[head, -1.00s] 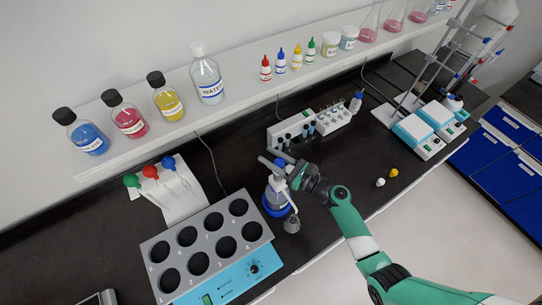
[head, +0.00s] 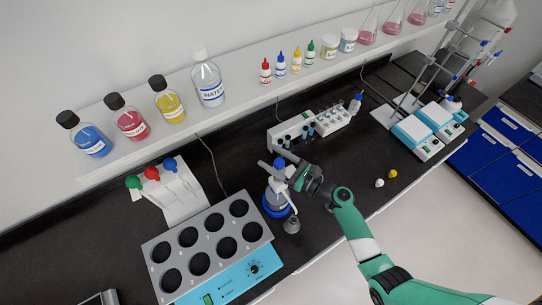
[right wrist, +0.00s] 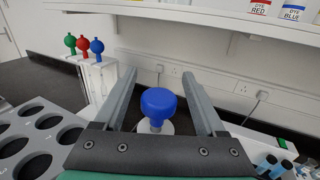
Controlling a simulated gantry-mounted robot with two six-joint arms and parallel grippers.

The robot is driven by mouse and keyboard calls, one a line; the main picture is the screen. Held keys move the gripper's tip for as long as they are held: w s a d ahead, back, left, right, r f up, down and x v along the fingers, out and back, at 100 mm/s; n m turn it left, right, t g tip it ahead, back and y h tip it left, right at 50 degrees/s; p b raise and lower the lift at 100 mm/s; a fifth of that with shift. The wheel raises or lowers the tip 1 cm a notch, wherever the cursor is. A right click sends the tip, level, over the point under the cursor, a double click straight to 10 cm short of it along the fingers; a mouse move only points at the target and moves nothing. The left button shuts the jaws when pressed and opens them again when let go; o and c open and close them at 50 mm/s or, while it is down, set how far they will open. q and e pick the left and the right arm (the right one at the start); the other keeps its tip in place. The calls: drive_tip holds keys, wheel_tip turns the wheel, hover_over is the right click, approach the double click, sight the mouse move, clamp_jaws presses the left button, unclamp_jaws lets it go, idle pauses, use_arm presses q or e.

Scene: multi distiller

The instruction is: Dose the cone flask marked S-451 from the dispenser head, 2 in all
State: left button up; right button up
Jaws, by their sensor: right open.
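The dispenser (head: 277,195) is a bottle with a blue base ring, standing on the black bench right of the heating block. Its round blue top knob also shows in the right wrist view (right wrist: 159,104). A small grey cone flask (head: 291,225) stands at its front, near the spout; I cannot read a mark on it. My right gripper (head: 271,160) is open around the top of the dispenser. In the right wrist view the knob sits between the two spread fingers, with gaps on both sides. My left gripper is not in view.
A grey block with several round wells (head: 207,225) stands at the left. A white and a yellow cap (head: 393,174) lie to the right. A pipette stand (head: 178,200) is at the left; the bench's right middle is clear.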

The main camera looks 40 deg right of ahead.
drive_tip(key=s+d, duration=0.2)
drive_tip(key=s, duration=0.8)
drive_tip(key=shift+s, duration=0.35)
drive_tip(key=shift+c, duration=0.3)
